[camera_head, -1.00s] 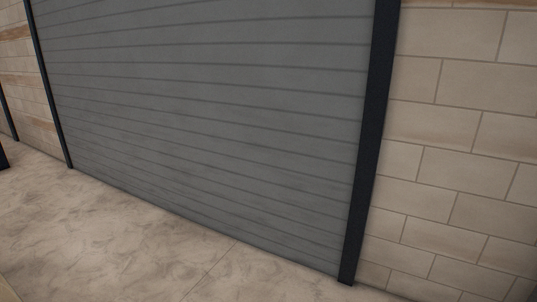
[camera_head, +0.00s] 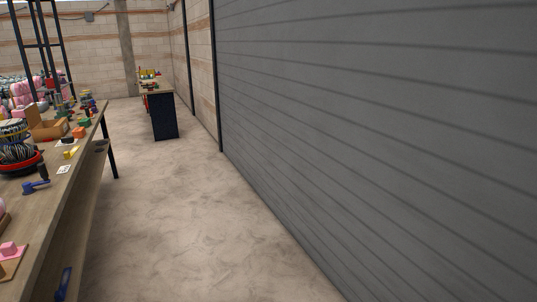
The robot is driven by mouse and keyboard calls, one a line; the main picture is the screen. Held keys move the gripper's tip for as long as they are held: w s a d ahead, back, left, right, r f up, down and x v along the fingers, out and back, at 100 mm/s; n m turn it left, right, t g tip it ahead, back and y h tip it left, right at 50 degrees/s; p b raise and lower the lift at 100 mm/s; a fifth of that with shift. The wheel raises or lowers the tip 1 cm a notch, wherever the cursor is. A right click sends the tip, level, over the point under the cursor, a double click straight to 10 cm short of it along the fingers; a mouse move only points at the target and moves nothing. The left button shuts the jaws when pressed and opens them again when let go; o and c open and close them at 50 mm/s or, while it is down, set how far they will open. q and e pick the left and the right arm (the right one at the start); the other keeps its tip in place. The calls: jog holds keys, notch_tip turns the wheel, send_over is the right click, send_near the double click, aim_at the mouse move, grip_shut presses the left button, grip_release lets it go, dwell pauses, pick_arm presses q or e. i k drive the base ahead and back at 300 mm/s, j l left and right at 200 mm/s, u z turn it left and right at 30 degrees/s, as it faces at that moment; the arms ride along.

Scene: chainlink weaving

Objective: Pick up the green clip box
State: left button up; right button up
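Neither of my grippers is in view. I cannot make out a green clip box for certain. A small green object (camera_head: 83,119) stands among other small items toward the far end of the wooden table (camera_head: 62,215) at the left. It is too small to tell whether it is the clip box.
The table holds an open cardboard box (camera_head: 48,129), a red bowl (camera_head: 22,166), a blue tool (camera_head: 35,187) and small coloured parts. A dark cabinet (camera_head: 164,116) stands at the back. A grey shutter wall (camera_head: 380,120) runs along the right. The floor (camera_head: 190,220) between is clear.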

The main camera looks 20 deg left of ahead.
aim_at(86, 123)
jog(key=i+j+u, duration=0.3)
jog(key=i, duration=0.15)
jog(key=i+u, duration=0.3)
jog(key=i, duration=0.2)
jog(key=i+u, duration=0.3)
jog(key=i, duration=0.2)
jog(key=i+u, duration=0.3)
jog(key=i, duration=0.15)
jog(key=i+l+u, duration=0.3)
jog(key=i, duration=0.15)
jog(key=i+l+u, duration=0.6)
jog(key=i+l, duration=0.2)
jog(key=i+l+u, duration=0.4)
jog(key=l, duration=0.2)
jog(key=i+l+u, duration=0.2)
jog(key=l+u, duration=0.2)
jog(key=l, duration=0.25)
